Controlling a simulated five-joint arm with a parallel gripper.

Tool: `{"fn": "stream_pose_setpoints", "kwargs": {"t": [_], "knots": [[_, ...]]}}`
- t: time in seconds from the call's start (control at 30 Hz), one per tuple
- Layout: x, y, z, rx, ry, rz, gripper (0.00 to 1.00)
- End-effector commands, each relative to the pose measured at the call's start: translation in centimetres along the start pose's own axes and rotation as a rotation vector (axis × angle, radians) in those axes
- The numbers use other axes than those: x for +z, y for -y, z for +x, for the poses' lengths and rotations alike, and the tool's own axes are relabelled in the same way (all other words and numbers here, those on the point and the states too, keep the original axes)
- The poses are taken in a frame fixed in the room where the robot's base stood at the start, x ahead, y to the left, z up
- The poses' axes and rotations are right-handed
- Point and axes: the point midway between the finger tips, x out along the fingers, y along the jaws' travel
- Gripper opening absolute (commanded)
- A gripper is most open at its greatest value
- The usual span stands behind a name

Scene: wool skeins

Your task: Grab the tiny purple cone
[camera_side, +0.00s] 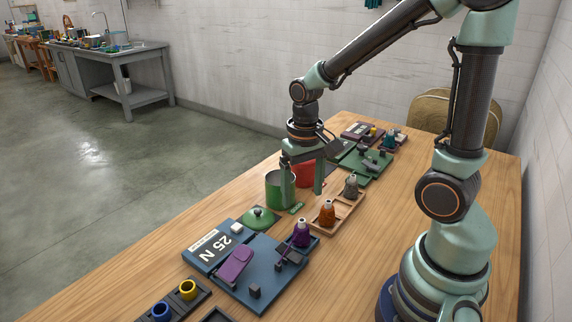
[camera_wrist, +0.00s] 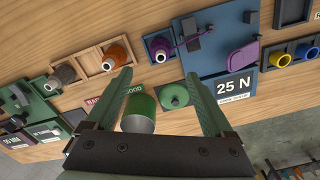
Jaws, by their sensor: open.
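The tiny purple cone (camera_side: 301,234) stands upright in a small dark blue tray beside the blue board. In the wrist view the purple cone (camera_wrist: 160,48) is ahead of my fingertips, with a purple thread running from it toward the board. My gripper (camera_side: 303,192) is open and empty, pointing down near the green can, farther back along the table than the cone. In the wrist view my gripper (camera_wrist: 158,78) has its fingers spread wide, with the green can (camera_wrist: 138,112) showing between them.
An orange cone (camera_side: 327,214) and a grey cone (camera_side: 351,186) share a wooden tray beside the purple one. A green lid (camera_side: 259,217), a red can (camera_side: 306,174) and a blue board (camera_side: 262,287) marked 25 N are close by. Bare table lies along the right side.

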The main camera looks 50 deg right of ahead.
Motion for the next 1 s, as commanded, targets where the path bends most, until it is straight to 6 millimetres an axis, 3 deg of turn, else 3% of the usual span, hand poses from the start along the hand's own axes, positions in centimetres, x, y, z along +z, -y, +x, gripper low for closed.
{"fn": "stream_pose_setpoints", "kwargs": {"t": [0.3,0.67,1.0], "knots": [[0.2,0.0,5.0,0.002,0.006,-0.001,0.87],[0.2,0.0,7.4,0.001,0.004,-0.002,0.87],[0.3,0.1,11.2,0.001,0.004,-0.001,0.87]]}}
